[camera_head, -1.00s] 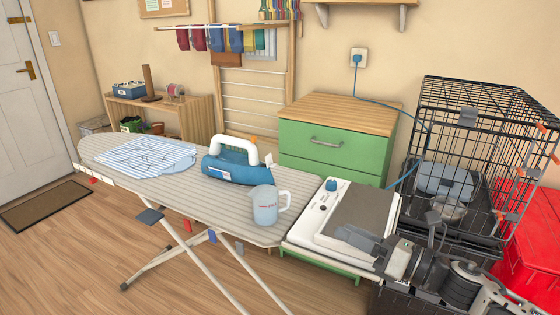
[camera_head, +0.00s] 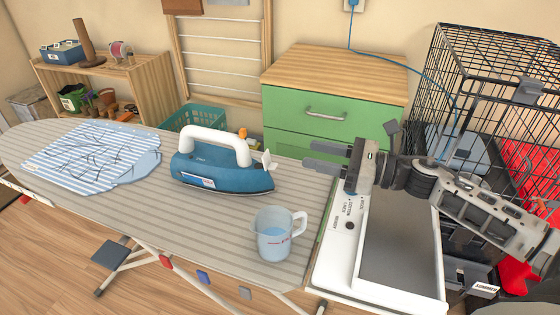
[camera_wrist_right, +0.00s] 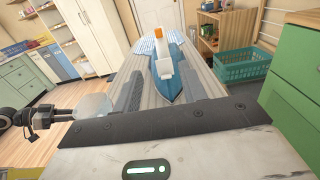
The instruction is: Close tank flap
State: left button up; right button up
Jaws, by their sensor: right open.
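The blue steam iron (camera_head: 220,175) with a white handle lies on the striped ironing board (camera_head: 200,220), its nose toward the right. A small white tank flap (camera_head: 268,160) stands up, tilted open, at the nose. My right gripper (camera_head: 308,157) is open and empty, right of the iron, with its fingers pointing left at the flap and a gap between. In the right wrist view the iron (camera_wrist_right: 176,84) lies ahead between the two grey fingers, nose toward me; the flap is hard to separate from the handle there. My left gripper is not in view.
A clear measuring jug (camera_head: 273,240) with bluish water stands on the board in front of the iron. A striped cloth (camera_head: 90,155) lies at the left. A green drawer cabinet (camera_head: 335,120) stands behind, a black wire cage (camera_head: 490,60) at the right. The space above the board is free.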

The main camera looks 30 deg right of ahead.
send_near(276, 166)
jog(key=shift+w+a+f, duration=0.25)
jog(key=shift+w+a, duration=0.05)
jog(key=shift+w, duration=0.05)
jog(key=x, duration=0.6)
jog(key=shift+w+r+p, duration=0.1)
jog(key=shift+r+p, duration=0.1)
jog(key=shift+p, duration=0.15)
jog(key=shift+w+a+f, duration=0.1)
jog(key=shift+w+a, duration=0.3)
grip_shut()
